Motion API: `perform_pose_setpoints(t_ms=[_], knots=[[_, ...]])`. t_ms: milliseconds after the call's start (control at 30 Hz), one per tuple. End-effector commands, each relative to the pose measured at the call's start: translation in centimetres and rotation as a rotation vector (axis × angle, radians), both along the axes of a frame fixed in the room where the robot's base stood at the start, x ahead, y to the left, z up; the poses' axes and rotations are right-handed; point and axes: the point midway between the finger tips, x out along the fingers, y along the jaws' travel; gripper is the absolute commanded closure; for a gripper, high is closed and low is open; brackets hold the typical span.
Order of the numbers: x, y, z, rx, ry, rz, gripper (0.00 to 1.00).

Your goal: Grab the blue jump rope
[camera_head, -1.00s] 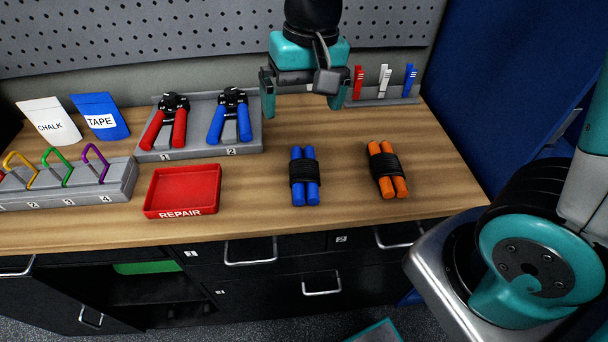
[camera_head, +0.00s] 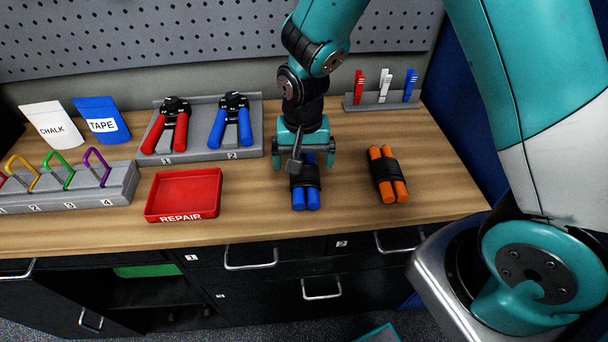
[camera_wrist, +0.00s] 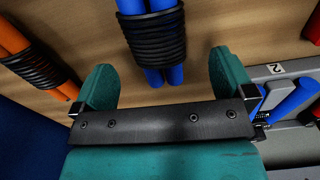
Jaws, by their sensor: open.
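The blue jump rope (camera_head: 306,196) lies on the wooden workbench, its two blue handles side by side with black cord wound around their middle. My gripper (camera_head: 303,166) is open above the far end of the rope and hides part of it. In the wrist view, the rope (camera_wrist: 152,42) shows beyond and between the two teal fingers of my gripper (camera_wrist: 160,80). The fingers are not closed on it. I cannot tell exactly how high above the rope they are.
An orange jump rope (camera_head: 387,174) lies close on the right. A red REPAIR tray (camera_head: 183,194) is on the left. A grey rack (camera_head: 200,150) holds red and blue hand grippers behind it. Clips stand in a holder (camera_head: 382,104) at the back. Bare wood (camera_head: 250,205) separates tray and rope.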

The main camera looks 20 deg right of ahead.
Motion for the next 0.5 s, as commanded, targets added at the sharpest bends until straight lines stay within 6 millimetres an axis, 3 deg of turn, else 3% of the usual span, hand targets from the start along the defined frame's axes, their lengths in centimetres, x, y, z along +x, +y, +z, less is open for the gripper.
perform_pose_setpoints(t_ms=[300, 500], knots=[[-0.6, -0.2, -4.2, -0.001, 0.004, 0.0, 0.0], [-0.5, -0.2, -4.9, 0.0, 0.001, 0.0, 0.0]])
